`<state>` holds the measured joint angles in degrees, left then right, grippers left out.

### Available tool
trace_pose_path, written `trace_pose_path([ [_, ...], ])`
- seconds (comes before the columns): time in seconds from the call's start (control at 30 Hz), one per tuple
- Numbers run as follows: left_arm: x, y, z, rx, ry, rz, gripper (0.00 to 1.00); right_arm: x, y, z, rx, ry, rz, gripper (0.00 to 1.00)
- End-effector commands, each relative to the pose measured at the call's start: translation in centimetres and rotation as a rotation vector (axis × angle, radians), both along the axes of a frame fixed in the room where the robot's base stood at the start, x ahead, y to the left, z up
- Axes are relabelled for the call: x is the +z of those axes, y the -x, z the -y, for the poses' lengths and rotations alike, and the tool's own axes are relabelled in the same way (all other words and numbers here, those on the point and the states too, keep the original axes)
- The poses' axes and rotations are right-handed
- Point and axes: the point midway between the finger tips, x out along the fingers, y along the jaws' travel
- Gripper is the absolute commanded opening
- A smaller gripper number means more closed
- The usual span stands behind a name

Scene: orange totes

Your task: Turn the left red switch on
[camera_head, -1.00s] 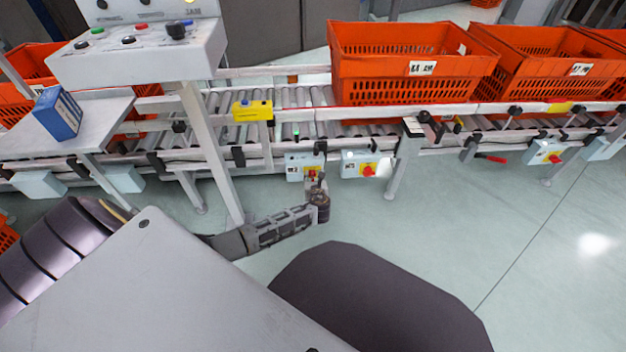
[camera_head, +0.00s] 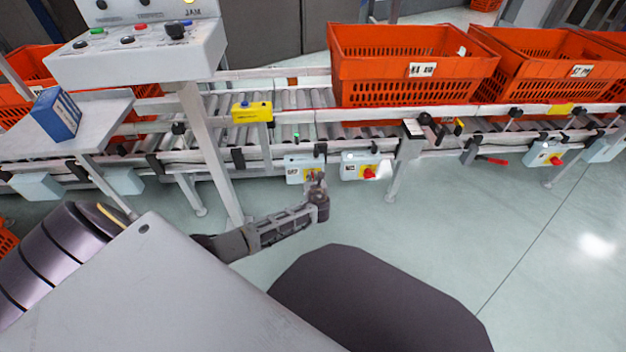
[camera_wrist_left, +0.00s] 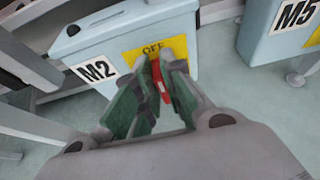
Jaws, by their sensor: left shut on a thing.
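The left switch box (camera_head: 293,170) is pale blue with a yellow plate and hangs under the conveyor; in the left wrist view the box (camera_wrist_left: 180,25) is marked M2. Its red switch (camera_wrist_left: 161,86) sits between the green finger pads of my left gripper (camera_wrist_left: 157,76), below the word OFF. My left gripper (camera_head: 316,182) is at the front of this box, shut on the red switch, and mostly hides the switch in the head view. A second box (camera_head: 352,164) with a red switch (camera_head: 369,174) is just to the right. My right gripper is not in view.
Orange totes (camera_head: 415,69) stand on the roller conveyor (camera_head: 300,97) above. A white support post (camera_head: 211,150) is left of the boxes. The M5 box (camera_wrist_left: 270,30) is close by in the left wrist view. The floor in front is clear.

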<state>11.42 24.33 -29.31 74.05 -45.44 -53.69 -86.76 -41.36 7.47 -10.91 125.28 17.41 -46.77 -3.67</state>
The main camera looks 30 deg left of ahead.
Motion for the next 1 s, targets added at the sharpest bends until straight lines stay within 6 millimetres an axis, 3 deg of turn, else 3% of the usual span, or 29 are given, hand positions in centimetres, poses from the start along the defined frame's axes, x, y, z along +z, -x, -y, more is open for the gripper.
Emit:
trace_pose_path([
  [0.47,0.1,0.0,0.1,0.000,-0.030,-0.025,0.00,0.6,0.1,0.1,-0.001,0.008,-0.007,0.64],
  [1.0,0.2,-0.4,0.5,0.001,-0.214,-0.164,0.00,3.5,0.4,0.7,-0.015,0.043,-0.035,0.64],
])
